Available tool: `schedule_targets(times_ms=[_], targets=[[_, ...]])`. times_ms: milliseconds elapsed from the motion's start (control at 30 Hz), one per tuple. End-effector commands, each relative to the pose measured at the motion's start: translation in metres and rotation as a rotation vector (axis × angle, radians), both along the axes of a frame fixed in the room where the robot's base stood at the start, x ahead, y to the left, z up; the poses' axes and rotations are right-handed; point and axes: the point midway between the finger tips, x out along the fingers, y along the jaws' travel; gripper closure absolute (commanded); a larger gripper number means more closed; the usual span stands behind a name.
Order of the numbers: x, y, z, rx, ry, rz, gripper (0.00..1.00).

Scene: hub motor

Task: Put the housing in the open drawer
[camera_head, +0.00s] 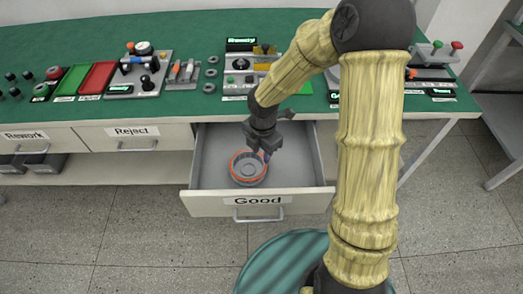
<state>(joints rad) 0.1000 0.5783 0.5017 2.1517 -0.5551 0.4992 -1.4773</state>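The housing (247,172) is a round grey part with an orange ring around its upper rim. It shows inside the outline of the open drawer (300,180), left of the drawer's middle. I cannot tell whether it rests on the drawer floor or hangs just above it. The drawer is pulled out from under the green table and carries a "Good" label. My gripper (264,153) points down at the housing's upper right rim and overlaps it in the view. Its fingers are small and partly hidden, so their opening and any contact are unclear.
Closed drawers labelled "Reject" (140,137) and "Rework" (33,139) are to the left. The green table (200,40) holds green and red trays, fixtures and small parts behind the drawer. The drawer's right side looks empty. My arm hides part of the table.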

Motion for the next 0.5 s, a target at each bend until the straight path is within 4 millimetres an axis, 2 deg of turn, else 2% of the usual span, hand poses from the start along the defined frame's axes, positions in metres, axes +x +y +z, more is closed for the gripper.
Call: schedule_targets(times_ms=[300, 367, 500], targets=[[-0.002, -0.004, 0.003, -0.004, -0.002, -0.053, 0.68], [-0.005, -0.01, 0.007, -0.008, -0.006, -0.129, 0.68], [-0.018, -0.032, 0.024, -0.012, -0.024, -0.45, 0.68]])
